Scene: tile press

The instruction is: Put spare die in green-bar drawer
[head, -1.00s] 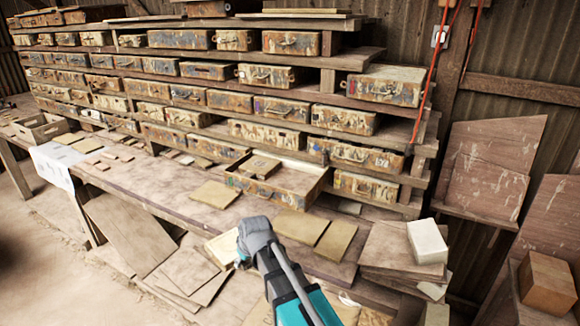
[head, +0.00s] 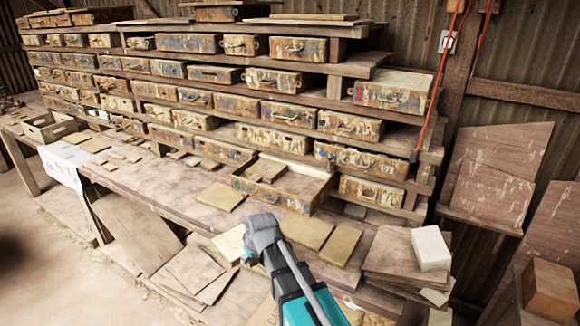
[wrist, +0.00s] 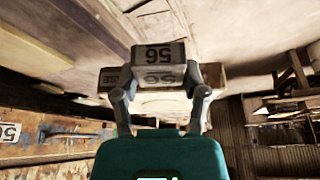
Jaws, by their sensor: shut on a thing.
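My gripper (wrist: 160,90) is shut on a small block, the die (wrist: 158,62), with a dark "56" label that reads upside down in the wrist view. A wider pale and brown piece shows behind it; I cannot tell whether it is part of the die. In the head view my gripper (head: 262,236) is above the front of the bench, and a pale piece (head: 230,243) shows at its left. An open drawer (head: 318,190) sticks out of the rack beyond the gripper, with a brown block (head: 266,171) in its left back part. I cannot make out a green bar.
Rows of worn shut drawers (head: 285,113) fill the rack. Flat boards (head: 308,231) lie on the bench near the open drawer. A white block (head: 432,248) stands on stacked boards at right. A wooden crate (head: 52,128) is at far left. Bare bench lies left of the gripper.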

